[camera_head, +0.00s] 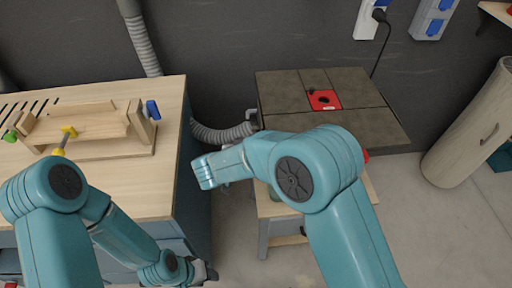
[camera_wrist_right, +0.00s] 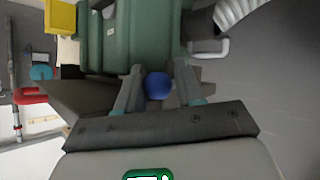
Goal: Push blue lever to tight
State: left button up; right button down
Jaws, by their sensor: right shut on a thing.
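The blue lever's round blue knob (camera_wrist_right: 158,86) shows in the right wrist view, between the two grey fingers of my right gripper (camera_wrist_right: 160,72). The right gripper is shut on this knob. A green machine body (camera_wrist_right: 125,40) is just beyond the fingers. The lever's shaft is hidden, so its angle cannot be told. In the head view my right arm hides the knob and the right gripper's fingers. My left gripper (camera_head: 208,273) is low beside the workbench's front, away from the lever, and its jaws are too unclear to read.
A wooden workbench (camera_head: 165,185) at left bears a wooden fixture (camera_head: 85,125) with a small blue part (camera_head: 153,110). A dark-topped table (camera_head: 285,95) with a red insert (camera_head: 324,100) stands behind my right arm. A grey hose (camera_head: 225,133) runs between them.

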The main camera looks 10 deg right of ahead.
jog(key=c, duration=0.7)
grip_release()
jog(key=shift+w+d+r, duration=0.1)
jog(key=shift+w+r, duration=0.1)
jog(key=shift+r, duration=0.1)
jog(key=shift+c, duration=0.2)
jog(key=shift+f, duration=0.15)
